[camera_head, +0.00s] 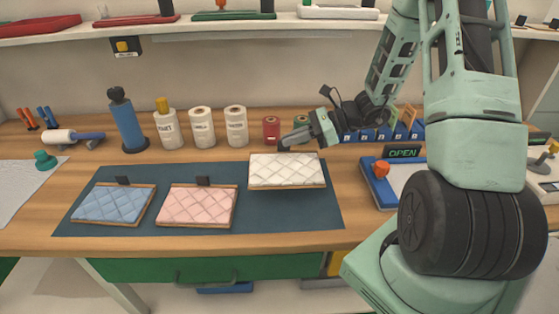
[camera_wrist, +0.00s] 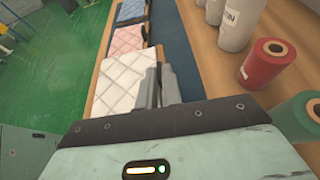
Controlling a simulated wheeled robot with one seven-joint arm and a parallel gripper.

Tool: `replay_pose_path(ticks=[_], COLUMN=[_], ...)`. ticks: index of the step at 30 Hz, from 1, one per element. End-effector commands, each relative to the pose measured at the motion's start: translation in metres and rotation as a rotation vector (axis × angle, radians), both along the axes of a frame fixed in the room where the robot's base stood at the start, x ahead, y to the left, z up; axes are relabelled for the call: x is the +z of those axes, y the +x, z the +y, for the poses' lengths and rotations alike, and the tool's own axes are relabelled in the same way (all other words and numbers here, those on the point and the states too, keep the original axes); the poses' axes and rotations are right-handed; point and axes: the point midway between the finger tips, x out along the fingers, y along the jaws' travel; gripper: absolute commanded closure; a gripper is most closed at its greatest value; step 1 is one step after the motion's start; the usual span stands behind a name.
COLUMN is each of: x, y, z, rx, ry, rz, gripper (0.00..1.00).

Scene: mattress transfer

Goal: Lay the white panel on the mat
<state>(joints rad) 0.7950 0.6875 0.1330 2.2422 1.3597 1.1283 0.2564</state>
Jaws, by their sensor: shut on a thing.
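The white quilted panel (camera_head: 287,172) is over the right part of the dark blue mat (camera_head: 300,217) in the head view. A shadow below it suggests that it is a little above the mat, roughly level. My gripper (camera_head: 284,146) is shut on the panel's far edge. In the wrist view the fingers (camera_wrist: 155,88) are closed at the edge of the white panel (camera_wrist: 127,78). A pink panel (camera_head: 197,205) and a blue panel (camera_head: 113,203) lie on the mat to the left, each with a dark tab at its far edge. The held edge is partly hidden by the fingers.
White canisters (camera_head: 202,128), a blue bottle (camera_head: 128,122), and red (camera_head: 271,130) and green spools stand behind the mat. A blue tray (camera_head: 378,186) lies right of the mat. The table's front edge (camera_head: 200,244) is close to the mat.

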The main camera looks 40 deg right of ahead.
Motion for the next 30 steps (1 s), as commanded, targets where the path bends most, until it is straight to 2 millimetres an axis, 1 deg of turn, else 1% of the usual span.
replay_pose_path(ticks=[1,3,8,12,15,18,25,29,30], x=[-0.008,-0.017,-0.03,-0.05,-0.062,-0.066,-0.067,-0.071,-0.07], y=[0.0,0.0,0.0,0.0,0.0,0.0,0.0,0.0,0.0], z=[0.0,0.0,0.0,0.001,0.001,0.001,0.0,0.0,0.0], rx=[-0.001,0.0,0.0,-0.001,0.0,0.0,0.0,-0.001,0.0], ry=[0.003,0.003,0.002,0.003,0.001,0.0,0.0,0.0,-0.001], rz=[0.003,0.002,0.0,0.001,0.0,-0.001,-0.002,-0.002,-0.002], gripper=[1.0,1.0,1.0,1.0,1.0,1.0,1.0,1.0,0.85])
